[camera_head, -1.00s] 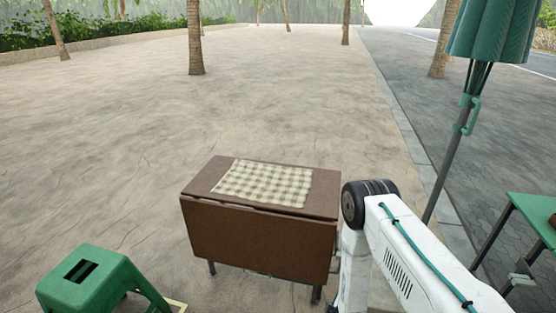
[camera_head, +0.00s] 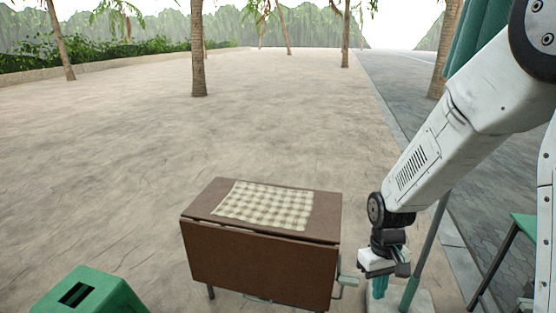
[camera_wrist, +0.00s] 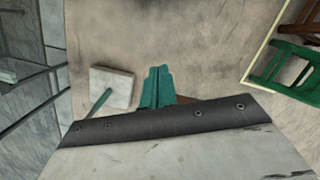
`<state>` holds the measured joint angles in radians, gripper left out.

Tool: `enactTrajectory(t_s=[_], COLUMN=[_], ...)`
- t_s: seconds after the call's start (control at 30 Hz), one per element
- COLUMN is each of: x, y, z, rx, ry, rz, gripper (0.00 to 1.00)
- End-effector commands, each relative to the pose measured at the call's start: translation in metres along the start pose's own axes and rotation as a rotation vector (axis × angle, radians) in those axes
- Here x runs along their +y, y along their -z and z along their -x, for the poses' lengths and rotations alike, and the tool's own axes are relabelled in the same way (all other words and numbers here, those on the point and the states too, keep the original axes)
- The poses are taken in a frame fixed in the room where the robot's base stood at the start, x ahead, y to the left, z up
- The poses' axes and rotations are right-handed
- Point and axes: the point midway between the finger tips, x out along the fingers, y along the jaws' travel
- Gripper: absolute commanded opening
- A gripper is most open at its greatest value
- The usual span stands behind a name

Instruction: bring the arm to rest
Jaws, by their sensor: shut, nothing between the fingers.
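My arm comes in from the upper right of the head view and slopes down to the left. My gripper (camera_head: 379,287) hangs at its end, pointing down, just right of the brown folding table (camera_head: 262,259). Its teal fingers are together and hold nothing; they also show in the wrist view (camera_wrist: 157,86). In that view a strip of brown shows beside the fingers, partly hidden by the dark wrist edge.
A checkered cloth (camera_head: 265,205) lies on the table. The umbrella pole (camera_head: 428,249) stands close behind my gripper, its pale base (camera_wrist: 112,86) below. A green stool (camera_head: 88,293) is at lower left, a green table (camera_head: 525,228) at right. Paving beyond is open.

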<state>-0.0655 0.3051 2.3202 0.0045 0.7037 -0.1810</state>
Motion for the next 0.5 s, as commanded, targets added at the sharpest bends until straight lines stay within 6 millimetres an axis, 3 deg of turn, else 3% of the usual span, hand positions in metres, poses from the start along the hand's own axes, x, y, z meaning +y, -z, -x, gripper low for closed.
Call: enactTrajectory(t_s=[0.03, 0.2, 0.5], x=[-0.001, -0.009, -0.022], y=[-0.016, -0.076, -0.173], z=[0.021, 0.075, 0.141], rx=[-0.005, -0.046, -0.017], ry=[0.001, 0.007, 0.004], rz=[-0.026, -0.115, -0.214], gripper=[0.00, 0.00, 0.00])
